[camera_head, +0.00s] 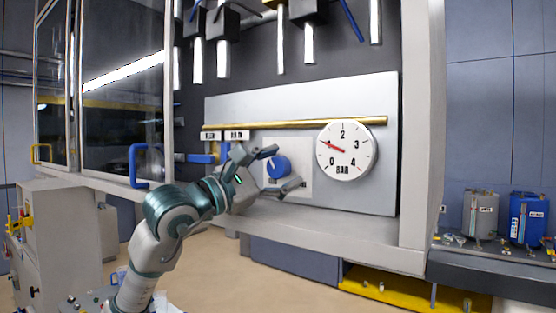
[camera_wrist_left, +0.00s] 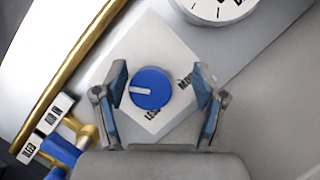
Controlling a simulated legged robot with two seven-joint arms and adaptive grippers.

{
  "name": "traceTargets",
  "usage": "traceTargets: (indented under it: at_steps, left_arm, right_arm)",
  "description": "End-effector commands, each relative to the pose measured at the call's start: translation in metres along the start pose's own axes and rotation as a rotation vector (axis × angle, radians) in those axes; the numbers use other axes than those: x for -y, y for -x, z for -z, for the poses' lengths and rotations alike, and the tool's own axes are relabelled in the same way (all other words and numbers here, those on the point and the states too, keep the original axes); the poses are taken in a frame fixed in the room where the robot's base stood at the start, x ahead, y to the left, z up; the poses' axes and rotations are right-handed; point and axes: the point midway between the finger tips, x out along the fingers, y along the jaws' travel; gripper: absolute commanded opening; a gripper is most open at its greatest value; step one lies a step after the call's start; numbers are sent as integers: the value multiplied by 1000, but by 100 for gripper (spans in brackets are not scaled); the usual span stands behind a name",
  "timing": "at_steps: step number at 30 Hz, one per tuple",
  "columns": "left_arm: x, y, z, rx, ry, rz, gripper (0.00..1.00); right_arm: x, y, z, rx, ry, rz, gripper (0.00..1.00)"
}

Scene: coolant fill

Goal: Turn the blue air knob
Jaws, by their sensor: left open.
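The blue air knob (camera_head: 279,166) is a round dial on a pale plate on the grey panel, left of the pressure gauge. In the left wrist view the knob (camera_wrist_left: 151,88) has a white pointer line, which points left there. My left gripper (camera_head: 283,168) is open in front of the knob. In the wrist view its two fingers (camera_wrist_left: 160,90) stand on either side of the knob, with gaps showing. I cannot tell how deep the fingertips reach. The round white gauge (camera_head: 346,151) is marked BAR, and its red needle points to about 1. My right gripper is not in view.
A brass pipe (camera_head: 300,123) runs across the panel above the knob. Blue valve handles (camera_head: 197,159) with labels sit left of it. A glass door with a blue handle (camera_head: 137,166) stands at the left. Canisters (camera_head: 527,218) stand on the right bench.

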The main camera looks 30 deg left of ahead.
Motion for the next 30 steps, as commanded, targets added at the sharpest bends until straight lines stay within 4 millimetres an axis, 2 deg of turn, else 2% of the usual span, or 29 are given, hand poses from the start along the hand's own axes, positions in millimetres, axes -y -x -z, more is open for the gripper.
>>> traceTargets:
  at_steps: [6, 11, 12, 18, 20, 22, 30]
  left_arm:
    - [-7, -4, 11, -2, 8, -4, 70]
    - [-10, -1, 14, -2, 10, -6, 70]
    - [-9, -1, 13, -2, 10, -6, 68]
    - [-6, -5, 8, -3, 7, -5, 20]
    - [-4, -6, 6, -3, 6, -5, 18]
    - [-4, -7, 5, -3, 4, -7, 11]
    - [-6, -5, 5, 3, 5, -7, 10]
  right_arm:
    - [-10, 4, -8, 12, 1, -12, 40]
    - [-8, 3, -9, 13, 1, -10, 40]
    - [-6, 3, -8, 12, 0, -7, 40]
    - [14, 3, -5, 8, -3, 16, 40]
    - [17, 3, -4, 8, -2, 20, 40]
    - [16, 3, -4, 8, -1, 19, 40]
    - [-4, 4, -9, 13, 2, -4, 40]
